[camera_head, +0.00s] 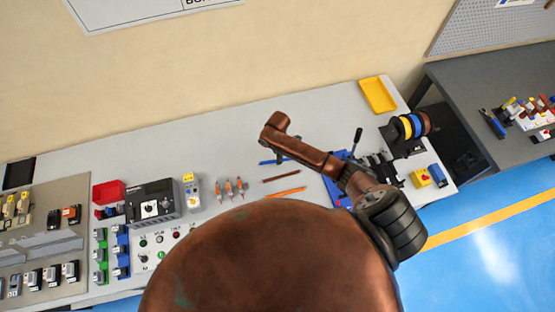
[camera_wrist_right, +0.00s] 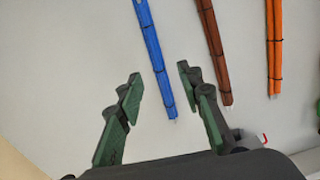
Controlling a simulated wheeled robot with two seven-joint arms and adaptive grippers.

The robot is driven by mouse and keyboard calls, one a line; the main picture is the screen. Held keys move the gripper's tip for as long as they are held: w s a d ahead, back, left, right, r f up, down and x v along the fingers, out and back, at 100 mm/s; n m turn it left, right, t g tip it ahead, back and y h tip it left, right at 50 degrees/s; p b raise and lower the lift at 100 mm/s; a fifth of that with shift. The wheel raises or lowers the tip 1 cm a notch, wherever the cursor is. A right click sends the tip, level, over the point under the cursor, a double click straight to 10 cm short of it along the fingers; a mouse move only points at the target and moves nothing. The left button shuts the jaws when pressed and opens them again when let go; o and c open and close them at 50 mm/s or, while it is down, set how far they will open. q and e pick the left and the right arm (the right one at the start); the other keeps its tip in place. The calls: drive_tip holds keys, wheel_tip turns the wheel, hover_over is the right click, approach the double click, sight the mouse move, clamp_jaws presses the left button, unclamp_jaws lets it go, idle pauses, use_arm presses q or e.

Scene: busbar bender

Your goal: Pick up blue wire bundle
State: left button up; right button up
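The blue wire bundle (camera_head: 268,162) lies on the grey workbench (camera_head: 340,98), partly hidden under my brown right arm in the head view. In the right wrist view the blue wire bundle (camera_wrist_right: 154,52) runs from the top edge down to between the fingertips, with dark ties around it. My right gripper (camera_wrist_right: 160,76) is open and empty, its green-padded fingers on either side of the bundle's near end. I cannot tell exactly how high the fingers are above it. My left gripper is not in view.
A brown bundle (camera_head: 281,173) and an orange bundle (camera_head: 286,192) lie parallel beside the blue one. Small orange-grey tools (camera_head: 229,188) and a black control box (camera_head: 152,203) stand to the left. A yellow tray (camera_head: 378,96) and wire spools (camera_head: 411,127) are at the right.

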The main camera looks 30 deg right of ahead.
wheel_tip(320, 180, down, 2)
drive_tip(key=shift+w+f, duration=0.1)
drive_tip(key=shift+f, duration=0.3)
drive_tip(key=c, duration=0.5)
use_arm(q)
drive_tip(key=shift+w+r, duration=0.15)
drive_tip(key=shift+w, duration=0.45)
use_arm(e)
clamp_jaws()
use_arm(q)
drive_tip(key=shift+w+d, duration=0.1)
